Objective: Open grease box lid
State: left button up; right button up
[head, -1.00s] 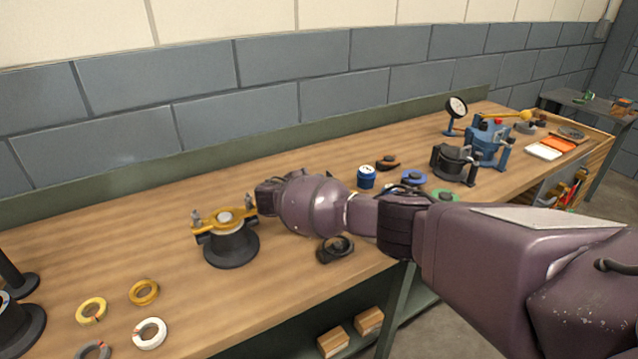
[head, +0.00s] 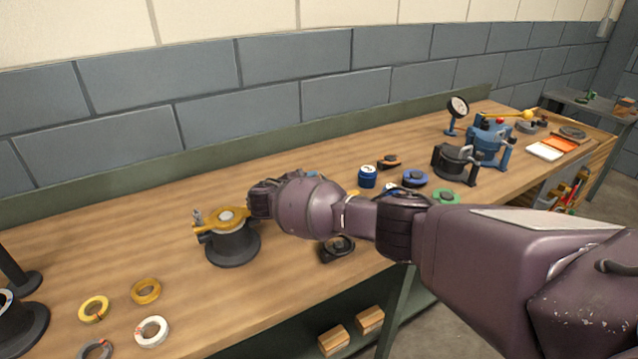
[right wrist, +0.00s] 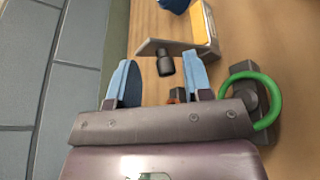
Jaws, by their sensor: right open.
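In the right wrist view a small pale box (right wrist: 182,46) with a yellow face (right wrist: 203,22) lies ahead of my right gripper (right wrist: 158,76). I take it for the grease box. A dark knob (right wrist: 165,64) sticks out from it, between and just beyond my blue fingertips. The fingers are apart with nothing held. In the head view my right forearm hides most of the box and gripper; only a bit of yellow shows beside the arm. My left gripper is in neither view.
A green ring (right wrist: 268,98) is close right of my right gripper. In the head view a dark housing with a yellow flange (head: 228,218) stands by my arm's end. A blue jar (head: 367,177) stands behind the arm. Several loose rings lie at front left. The wall is close behind.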

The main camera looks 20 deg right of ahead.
jog(key=v, duration=0.5)
jog(key=shift+a, duration=0.2)
dwell(0.3)
